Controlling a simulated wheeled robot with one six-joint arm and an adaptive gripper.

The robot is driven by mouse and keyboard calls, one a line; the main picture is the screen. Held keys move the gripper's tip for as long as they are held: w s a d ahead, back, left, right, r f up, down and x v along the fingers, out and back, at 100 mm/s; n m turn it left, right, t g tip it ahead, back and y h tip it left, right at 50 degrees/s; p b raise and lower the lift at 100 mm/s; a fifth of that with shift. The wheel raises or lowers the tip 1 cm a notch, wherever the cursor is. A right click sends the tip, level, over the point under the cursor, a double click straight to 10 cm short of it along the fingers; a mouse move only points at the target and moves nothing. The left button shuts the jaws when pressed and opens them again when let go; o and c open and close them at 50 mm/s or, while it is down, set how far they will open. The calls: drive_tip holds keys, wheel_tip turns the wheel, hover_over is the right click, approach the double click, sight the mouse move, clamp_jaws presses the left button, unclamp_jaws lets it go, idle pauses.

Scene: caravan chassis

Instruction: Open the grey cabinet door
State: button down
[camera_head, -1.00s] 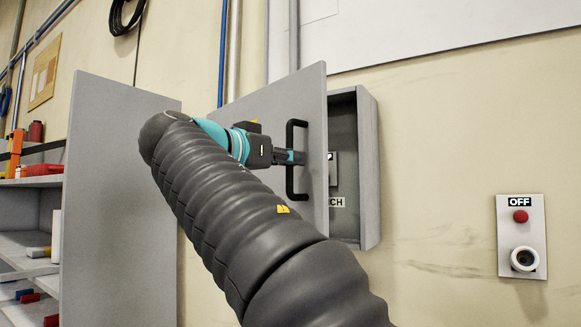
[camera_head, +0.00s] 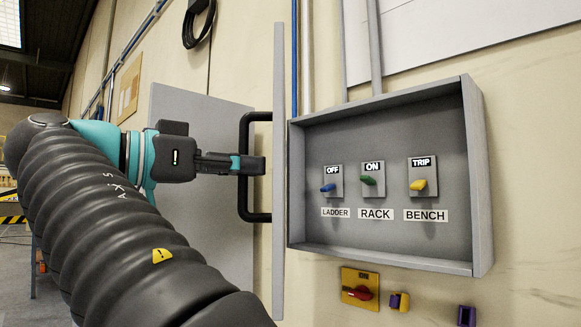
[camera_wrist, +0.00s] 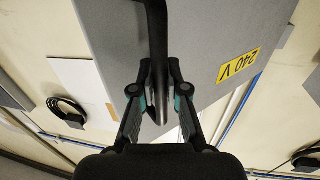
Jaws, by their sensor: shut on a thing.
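The grey cabinet (camera_head: 482,180) is on the wall in the head view. Its door (camera_head: 279,190) stands wide open at the left side, seen nearly edge-on. A black bar handle (camera_head: 244,190) is on the door's outer face. My gripper (camera_head: 255,165) is shut on the handle. In the wrist view my gripper (camera_wrist: 158,95) has a finger on each side of the handle (camera_wrist: 157,45), and the door face (camera_wrist: 205,50) with a yellow 240 V label lies behind it. The inside shows three switches, labelled ladder (camera_head: 332,187), rack (camera_head: 374,182) and bench (camera_head: 424,179).
A grey panel (camera_head: 195,120) stands left of the door, behind my gripper. Below the cabinet are a yellow plate with a red switch (camera_head: 360,290) and small purple pieces (camera_head: 466,315). Pipes (camera_head: 375,45) run up the wall. The space before the cabinet's interior is clear.

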drive_tip(key=shift+w+a, duration=0.1)
drive_tip(key=shift+a, duration=0.75)
drive_tip(key=shift+d, duration=0.1)
drive_tip(key=c, duration=1.2)
unclamp_jaws()
